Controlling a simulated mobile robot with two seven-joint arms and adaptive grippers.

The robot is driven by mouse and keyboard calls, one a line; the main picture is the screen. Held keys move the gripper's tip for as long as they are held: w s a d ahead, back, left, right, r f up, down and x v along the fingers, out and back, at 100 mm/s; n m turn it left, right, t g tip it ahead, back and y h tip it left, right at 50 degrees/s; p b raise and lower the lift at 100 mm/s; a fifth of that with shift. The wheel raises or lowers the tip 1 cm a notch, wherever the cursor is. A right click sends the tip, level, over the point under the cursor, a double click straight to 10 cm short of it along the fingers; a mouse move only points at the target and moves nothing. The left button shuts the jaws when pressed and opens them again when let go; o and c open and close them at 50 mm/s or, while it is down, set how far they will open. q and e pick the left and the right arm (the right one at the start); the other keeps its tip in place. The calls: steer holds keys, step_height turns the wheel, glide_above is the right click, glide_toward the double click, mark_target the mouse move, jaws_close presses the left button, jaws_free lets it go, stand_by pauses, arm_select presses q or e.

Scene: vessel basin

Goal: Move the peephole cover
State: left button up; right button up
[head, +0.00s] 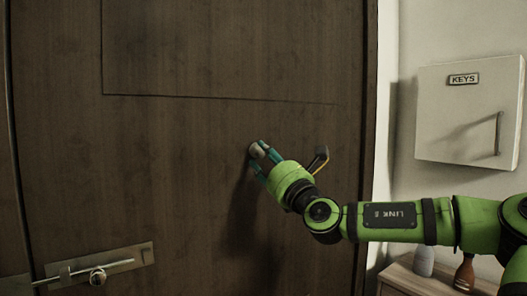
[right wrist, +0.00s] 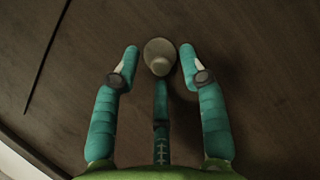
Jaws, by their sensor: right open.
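The peephole cover (head: 256,150) is a small round grey-beige disc on the dark wooden door (head: 180,190). It also shows in the right wrist view (right wrist: 159,56), near the top middle. My right gripper (head: 261,158) is at the cover, with its teal fingers around it. In the right wrist view my right gripper (right wrist: 158,65) is open, with one finger on each side of the cover and a third below it. The right finger is close to the cover; I cannot tell whether it touches. My left gripper is not in view.
A metal latch with a handle (head: 98,276) is on the door at the lower left. A white key box (head: 468,110) hangs on the wall at the right. Below it, a small cabinet (head: 425,283) bears a pale vase (head: 424,262) and a brown vase (head: 464,272).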

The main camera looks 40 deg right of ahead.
steer(key=shift+w+d+r, duration=0.1)
steer(key=shift+w+r, duration=0.05)
steer(key=shift+w, duration=0.25)
jaws_close()
